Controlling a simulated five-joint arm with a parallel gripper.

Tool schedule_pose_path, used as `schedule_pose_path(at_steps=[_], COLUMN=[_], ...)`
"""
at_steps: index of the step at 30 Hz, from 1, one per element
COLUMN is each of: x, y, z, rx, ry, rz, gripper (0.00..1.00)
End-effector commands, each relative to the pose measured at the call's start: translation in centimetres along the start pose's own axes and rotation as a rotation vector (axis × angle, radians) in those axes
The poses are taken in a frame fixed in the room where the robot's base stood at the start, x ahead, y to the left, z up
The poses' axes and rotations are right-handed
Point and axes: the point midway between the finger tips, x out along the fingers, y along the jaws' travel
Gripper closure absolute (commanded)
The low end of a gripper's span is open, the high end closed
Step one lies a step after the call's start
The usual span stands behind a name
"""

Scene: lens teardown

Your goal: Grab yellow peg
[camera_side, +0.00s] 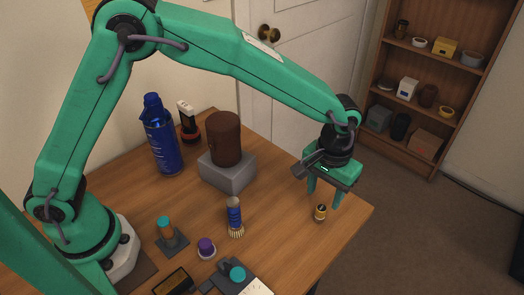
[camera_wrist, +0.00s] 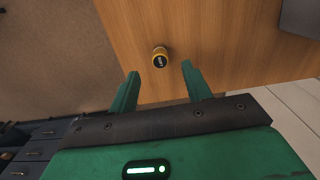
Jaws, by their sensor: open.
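A small yellow peg with a black label on its top (camera_side: 320,213) stands on the wooden table near its right edge. It also shows in the wrist view (camera_wrist: 160,58), just beyond the fingertips and about midway between them. My gripper (camera_side: 325,199) is open and empty and points down, with its fingers above the peg. In the wrist view its two green fingers (camera_wrist: 160,68) are spread wide, and the peg touches neither.
A brown cylinder (camera_side: 226,138) rests on a grey block (camera_side: 228,174), with a blue bottle (camera_side: 161,140) behind left. The table edge (camera_side: 369,212) is close to the peg's right.

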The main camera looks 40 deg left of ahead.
Motion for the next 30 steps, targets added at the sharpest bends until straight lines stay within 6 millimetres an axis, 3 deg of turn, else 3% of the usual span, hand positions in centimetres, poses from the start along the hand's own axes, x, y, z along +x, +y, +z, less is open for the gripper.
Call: schedule_pose_path(at_steps=[12, 22, 30], x=[2.4, 3.2, 6.0], y=[-0.1, 0.0, 0.1], z=[0.0, -0.1, -0.2], rx=[0.0, 0.0, 0.0], ry=[-0.001, -0.001, -0.002], rz=[-0.001, -0.001, -0.002], gripper=[0.51, 0.51, 0.51])
